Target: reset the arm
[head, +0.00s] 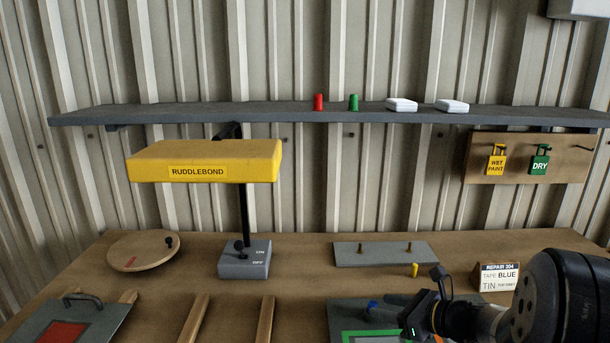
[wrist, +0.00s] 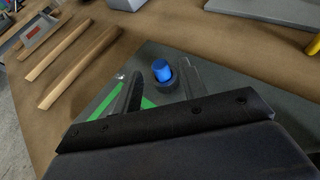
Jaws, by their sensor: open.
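My gripper (head: 398,311) is at the lower right of the head view, low over a grey plate with a green outline (head: 345,334). In the wrist view my gripper (wrist: 160,74) has its two dark fingers apart. A blue cylindrical piece (wrist: 161,70) stands in a dark round socket just beyond or between the fingertips; I cannot tell whether they touch it. The blue piece also shows in the head view (head: 373,304), just left of the gripper. Part of the plate is hidden by my arm.
A yellow lamp labelled RUDDLEBOND (head: 204,161) stands at left-centre. A grey shelf (head: 270,115) runs above. A wooden disc (head: 142,251) lies left.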

